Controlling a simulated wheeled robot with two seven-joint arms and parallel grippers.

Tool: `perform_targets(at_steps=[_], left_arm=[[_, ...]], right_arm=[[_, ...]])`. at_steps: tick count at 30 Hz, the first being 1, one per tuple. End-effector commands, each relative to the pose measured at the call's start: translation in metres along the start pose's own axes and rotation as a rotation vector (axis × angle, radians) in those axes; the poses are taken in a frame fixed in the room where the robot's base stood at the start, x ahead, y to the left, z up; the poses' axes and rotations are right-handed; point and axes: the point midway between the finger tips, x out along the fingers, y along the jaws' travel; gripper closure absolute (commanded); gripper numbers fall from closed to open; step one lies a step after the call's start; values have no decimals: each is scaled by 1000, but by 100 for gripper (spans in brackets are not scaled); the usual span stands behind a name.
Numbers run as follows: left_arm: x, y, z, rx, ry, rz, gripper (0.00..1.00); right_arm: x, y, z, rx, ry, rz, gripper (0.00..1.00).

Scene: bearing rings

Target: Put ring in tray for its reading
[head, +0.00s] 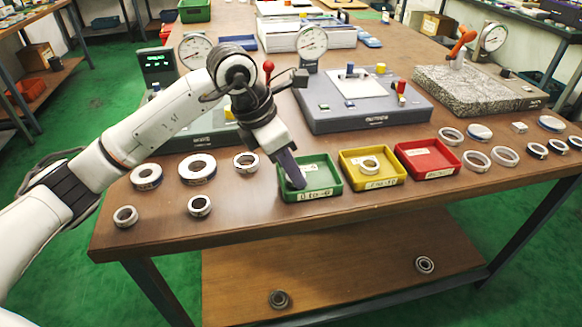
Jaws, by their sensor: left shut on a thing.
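My left gripper (292,172) reaches down into the green tray (325,191) at the middle front of the table. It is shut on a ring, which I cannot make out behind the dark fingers. The yellow tray (387,181) beside it holds one ring (370,165). The red tray (443,171) to its right looks empty. A digital readout (155,58) with green figures stands at the left; its figures are too small to read. A round dial gauge (312,41) stands on the grey measuring plate (330,113). My right gripper is not in view.
Several loose rings lie left of the trays, including a large one (197,168) and a small one (200,206). More rings (505,156) lie at the right. A granite block (470,90) with another dial stands behind them. Two bearings (278,299) rest on the lower shelf.

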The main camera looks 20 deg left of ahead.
Motion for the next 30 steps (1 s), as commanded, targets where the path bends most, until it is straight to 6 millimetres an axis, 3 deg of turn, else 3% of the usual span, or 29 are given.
perform_targets(at_steps=[4,5,8,20,30], left_arm=[[2,0,-1,0,0,0,91],[3,0,-1,0,1,0,67],[2,0,-1,0,1,0,50],[-5,0,1,0,-1,1,50],[-73,1,1,1,-3,3,50]], right_arm=[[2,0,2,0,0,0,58],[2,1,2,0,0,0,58],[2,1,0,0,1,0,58],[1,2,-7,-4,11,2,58],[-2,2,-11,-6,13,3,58]])
